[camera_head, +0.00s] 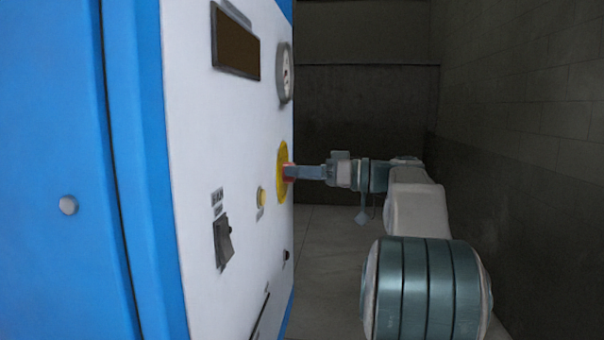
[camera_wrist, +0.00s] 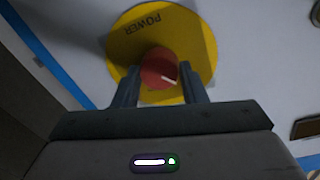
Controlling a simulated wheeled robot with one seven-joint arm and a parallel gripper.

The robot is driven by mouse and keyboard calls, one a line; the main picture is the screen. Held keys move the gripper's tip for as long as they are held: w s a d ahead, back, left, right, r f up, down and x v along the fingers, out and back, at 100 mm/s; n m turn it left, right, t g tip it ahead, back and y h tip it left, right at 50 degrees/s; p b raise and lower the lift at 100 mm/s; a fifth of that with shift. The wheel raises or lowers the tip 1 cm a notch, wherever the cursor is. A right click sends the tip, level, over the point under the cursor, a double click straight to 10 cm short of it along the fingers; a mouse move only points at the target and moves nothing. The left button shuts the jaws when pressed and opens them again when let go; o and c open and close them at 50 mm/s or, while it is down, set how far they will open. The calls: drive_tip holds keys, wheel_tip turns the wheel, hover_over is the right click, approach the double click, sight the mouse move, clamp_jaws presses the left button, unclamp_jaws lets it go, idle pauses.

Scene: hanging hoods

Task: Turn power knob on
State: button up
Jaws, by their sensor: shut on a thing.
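The power knob is a round red knob (camera_wrist: 159,68) with a white mark, on a yellow disc (camera_wrist: 195,32) lettered POWER. In the head view the yellow disc (camera_head: 282,172) is seen nearly edge-on on the white panel, with the knob mostly hidden by my gripper (camera_head: 288,172). In the wrist view my gripper (camera_wrist: 160,88) has one finger on each side of the red knob and is shut on it. The white mark points to the lower right in the wrist view.
The white panel (camera_head: 215,130) belongs to a blue cabinet (camera_head: 65,130). It carries a dark display (camera_head: 236,44), a round gauge (camera_head: 286,72), a black switch (camera_head: 223,242) and a small yellow button (camera_head: 261,197). A dark wall (camera_head: 520,130) stands to the right.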

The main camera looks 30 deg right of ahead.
drive_tip(key=shift+o, duration=0.2)
drive_tip(key=m+p, duration=0.1)
drive_tip(key=m, duration=0.3)
drive_tip(key=shift+r, duration=0.1)
drive_tip(key=shift+w+d+m+g+p, duration=0.1)
drive_tip(key=shift+m+g+p, duration=0.2)
drive_tip(key=shift+m+p, duration=2.05)
drive_tip(key=shift+m+g+p, duration=0.3)
drive_tip(key=shift+m+p, duration=1.05)
drive_tip(key=shift+m, duration=1.9)
drive_tip(key=o, duration=1)
drive_tip(key=shift+c, duration=0.2)
